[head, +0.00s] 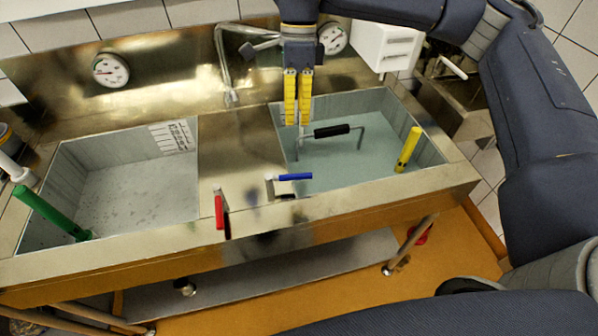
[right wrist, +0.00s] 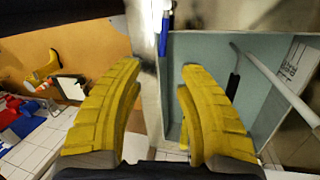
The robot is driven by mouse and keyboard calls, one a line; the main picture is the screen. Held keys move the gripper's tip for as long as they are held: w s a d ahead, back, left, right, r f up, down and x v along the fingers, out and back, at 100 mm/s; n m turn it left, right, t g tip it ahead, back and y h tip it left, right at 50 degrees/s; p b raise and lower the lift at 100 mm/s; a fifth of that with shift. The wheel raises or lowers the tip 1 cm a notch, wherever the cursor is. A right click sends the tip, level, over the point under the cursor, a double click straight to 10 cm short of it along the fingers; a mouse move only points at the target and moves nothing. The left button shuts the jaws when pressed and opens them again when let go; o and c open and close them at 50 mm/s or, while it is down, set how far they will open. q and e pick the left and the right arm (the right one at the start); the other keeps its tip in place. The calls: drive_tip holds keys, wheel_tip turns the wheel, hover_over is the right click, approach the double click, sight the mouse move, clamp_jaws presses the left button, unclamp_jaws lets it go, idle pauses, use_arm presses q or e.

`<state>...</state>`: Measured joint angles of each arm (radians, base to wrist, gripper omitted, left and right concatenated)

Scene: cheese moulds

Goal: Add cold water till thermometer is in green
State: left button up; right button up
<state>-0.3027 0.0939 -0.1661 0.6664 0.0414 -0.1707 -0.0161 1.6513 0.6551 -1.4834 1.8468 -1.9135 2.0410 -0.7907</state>
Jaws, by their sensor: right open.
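My right gripper (head: 297,122) points down over the right basin in the head view, open and empty. In the right wrist view its yellow fingers (right wrist: 162,70) are spread apart. The blue-handled lever (head: 294,177) is on the front rim, apart from the fingers; it also shows beyond the fingertips in the right wrist view (right wrist: 165,35). The red-handled lever (head: 220,210) stands left of it. Two round dials, left (head: 110,69) and right (head: 333,38), hang on the back panel; their readings are too small to tell. My left gripper is not in view.
The left basin (head: 60,165) and the right basin (head: 375,98) hold water. A black-handled tool (head: 331,131) and a yellow cylinder (head: 408,149) are in the right basin, a green cylinder (head: 50,212) in the left. A bent metal tap (head: 224,65) rises between the basins.

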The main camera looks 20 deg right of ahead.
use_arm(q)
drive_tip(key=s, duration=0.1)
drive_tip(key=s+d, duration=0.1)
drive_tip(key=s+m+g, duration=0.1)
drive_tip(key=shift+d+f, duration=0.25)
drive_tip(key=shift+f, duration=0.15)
use_arm(e)
drive_tip(key=shift+h, duration=0.4)
drive_tip(key=x, duration=1.7)
drive_tip(key=shift+w+f, duration=0.25)
drive_tip(key=shift+w, duration=0.05)
clamp_jaws()
